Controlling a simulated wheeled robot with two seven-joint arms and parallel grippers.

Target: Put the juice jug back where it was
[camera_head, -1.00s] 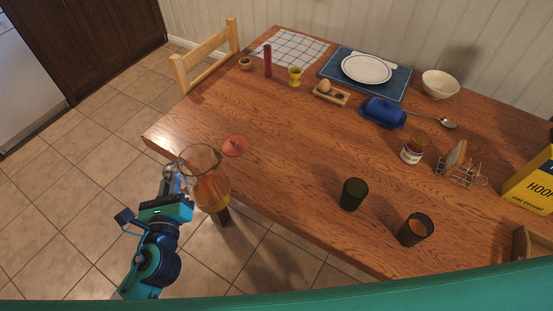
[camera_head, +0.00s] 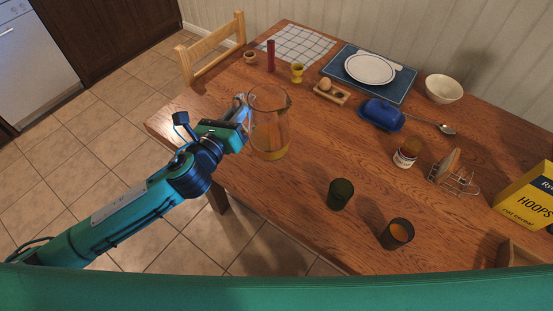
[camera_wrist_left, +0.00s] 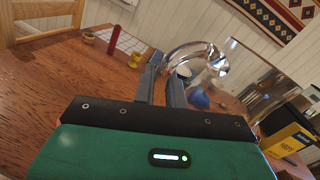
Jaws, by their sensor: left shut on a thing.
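The juice jug (camera_head: 269,132) is clear glass with orange juice in its lower part. It looks roughly upright over the left part of the wooden table; I cannot tell whether its base touches the top. My left gripper (camera_head: 241,110) is shut on the jug's handle, on the jug's left side. In the left wrist view the curved glass handle (camera_wrist_left: 207,51) is at the fingers (camera_wrist_left: 168,75), with the clear jug body (camera_wrist_left: 250,75) beyond it. The round reddish mat seen earlier on the table is hidden now. My right gripper is not in view.
A dark green cup (camera_head: 340,194) and a dark cup with orange juice (camera_head: 397,233) stand near the front edge. A red candle (camera_head: 271,56), yellow egg cup (camera_head: 297,73), egg holder (camera_head: 331,91) and blue butter dish (camera_head: 382,114) stand behind. The table's middle (camera_head: 325,145) is clear.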

